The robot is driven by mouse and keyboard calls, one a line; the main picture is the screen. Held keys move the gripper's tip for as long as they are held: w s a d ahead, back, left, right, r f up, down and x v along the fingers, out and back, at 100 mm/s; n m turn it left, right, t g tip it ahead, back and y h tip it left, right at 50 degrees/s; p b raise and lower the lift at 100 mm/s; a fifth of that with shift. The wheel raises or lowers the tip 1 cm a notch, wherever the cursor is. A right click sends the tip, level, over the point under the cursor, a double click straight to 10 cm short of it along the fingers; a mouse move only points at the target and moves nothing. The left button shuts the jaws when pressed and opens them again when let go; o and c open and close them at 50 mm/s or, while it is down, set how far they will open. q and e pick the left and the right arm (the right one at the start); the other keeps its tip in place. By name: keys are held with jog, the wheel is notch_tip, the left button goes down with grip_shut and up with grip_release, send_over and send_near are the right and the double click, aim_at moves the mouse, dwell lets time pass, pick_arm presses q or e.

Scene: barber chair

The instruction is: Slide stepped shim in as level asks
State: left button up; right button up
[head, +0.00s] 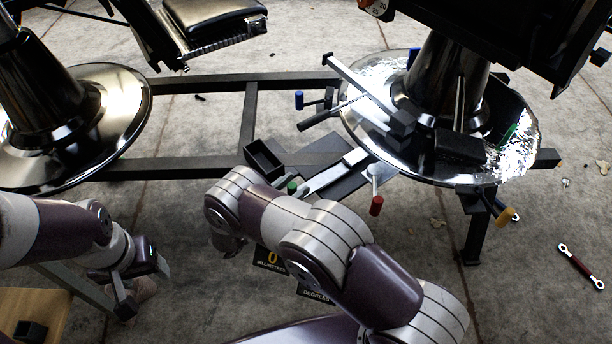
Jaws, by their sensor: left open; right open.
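A pale stepped bar (335,172), which looks like the shim, lies on a dark plate beside the chair's chrome base (365,105). A raised block sits at its upper end. I cannot clearly make out a level. My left gripper (143,283) is open and empty at the lower left, well away from the bar. My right arm (290,225) reaches across the lower middle, just in front of the bar.
Dark frame rails (180,168) link two chrome bases. A black open box (264,160) and red (376,206), blue (299,100) and yellow (507,215) handles stand nearby. A millimetre sign (270,258) is partly covered. A turnbuckle-like rod (580,266) lies on open floor at right.

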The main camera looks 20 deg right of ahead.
grip_shut()
jog(key=shift+s+p+x, duration=0.1)
jog(key=shift+p+x, duration=0.15)
jog(key=shift+x, duration=0.55)
jog(key=shift+s+p+x, duration=0.15)
jog(key=shift+p+x, duration=0.05)
jog(key=shift+x, duration=0.55)
jog(key=shift+w+d, duration=0.1)
jog(key=shift+d, duration=0.25)
grip_release()
notch_tip(320, 180, up, 5)
jog(key=p, duration=0.3)
jog(key=shift+r, duration=0.2)
jog(key=s+d+r+p, duration=0.5)
jog(key=s+d, duration=0.2)
jog(key=s, duration=0.2)
jog(key=shift+d+r, duration=0.25)
jog(key=shift+r, duration=0.05)
